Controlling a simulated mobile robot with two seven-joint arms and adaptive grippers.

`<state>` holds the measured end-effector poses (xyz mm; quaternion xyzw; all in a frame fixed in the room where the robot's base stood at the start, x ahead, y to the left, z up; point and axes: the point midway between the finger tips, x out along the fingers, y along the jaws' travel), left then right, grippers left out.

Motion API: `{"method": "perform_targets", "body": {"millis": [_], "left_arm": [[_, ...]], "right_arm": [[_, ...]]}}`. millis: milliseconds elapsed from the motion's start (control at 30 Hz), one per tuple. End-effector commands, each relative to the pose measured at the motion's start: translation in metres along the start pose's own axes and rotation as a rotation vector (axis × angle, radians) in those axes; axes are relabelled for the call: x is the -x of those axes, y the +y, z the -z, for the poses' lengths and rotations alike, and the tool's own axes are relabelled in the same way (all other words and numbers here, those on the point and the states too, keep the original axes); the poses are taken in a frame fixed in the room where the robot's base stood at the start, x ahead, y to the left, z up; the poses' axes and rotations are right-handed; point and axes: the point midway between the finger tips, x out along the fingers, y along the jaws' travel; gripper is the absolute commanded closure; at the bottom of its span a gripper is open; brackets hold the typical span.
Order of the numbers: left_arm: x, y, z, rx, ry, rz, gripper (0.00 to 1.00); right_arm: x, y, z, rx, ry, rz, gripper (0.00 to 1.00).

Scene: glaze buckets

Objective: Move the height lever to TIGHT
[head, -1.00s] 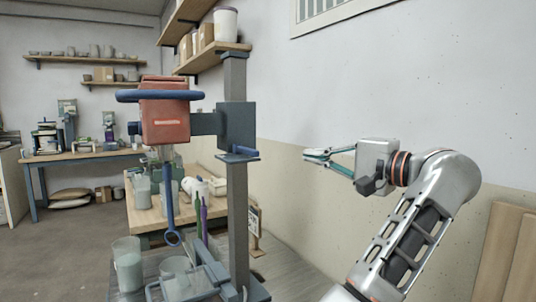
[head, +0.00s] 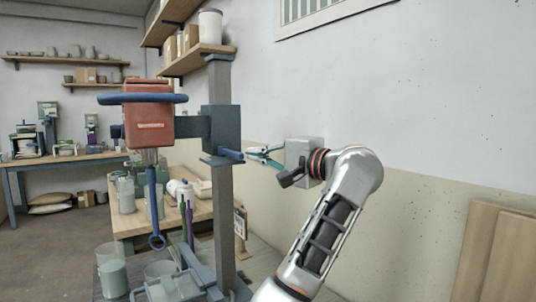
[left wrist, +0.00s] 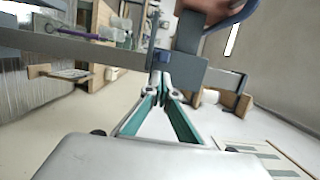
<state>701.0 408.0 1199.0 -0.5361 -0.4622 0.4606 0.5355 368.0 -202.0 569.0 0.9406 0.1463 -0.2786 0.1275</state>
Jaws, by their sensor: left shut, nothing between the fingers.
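A mixer stand has a red motor head (head: 148,113) with a blue ring handle, and a dark carriage (head: 221,130) on a grey column (head: 219,205). A short blue lever (head: 231,154) sticks out to the right from the carriage's lower edge, about level. My left gripper (head: 250,151) is shut and empty, with its fingertips right by the lever's outer end. In the left wrist view the shut fingertips (left wrist: 164,88) point at the carriage, with a small blue part (left wrist: 160,57) just beyond them. I cannot tell whether they touch. No TIGHT marking is readable. My right gripper is not in view.
A mixing rod (head: 153,200) hangs below the head. Beakers (head: 112,272) stand at the stand's base. A wooden bench (head: 125,222) with jars is behind. Shelves (head: 197,60) sit above, at the wall.

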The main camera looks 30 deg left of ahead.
Motion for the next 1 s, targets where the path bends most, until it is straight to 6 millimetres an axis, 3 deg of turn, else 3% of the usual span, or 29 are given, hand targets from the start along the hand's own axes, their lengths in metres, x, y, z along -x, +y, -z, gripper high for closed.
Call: {"method": "perform_targets", "body": {"millis": [500, 1000], "left_arm": [[-0.003, 0.001, -0.011, -0.002, -0.001, 0.000, 1.00], [-0.015, 0.001, -0.025, -0.001, 0.032, 0.000, 1.00]], "right_arm": [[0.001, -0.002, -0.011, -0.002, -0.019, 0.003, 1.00], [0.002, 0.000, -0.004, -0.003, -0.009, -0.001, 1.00]]}}
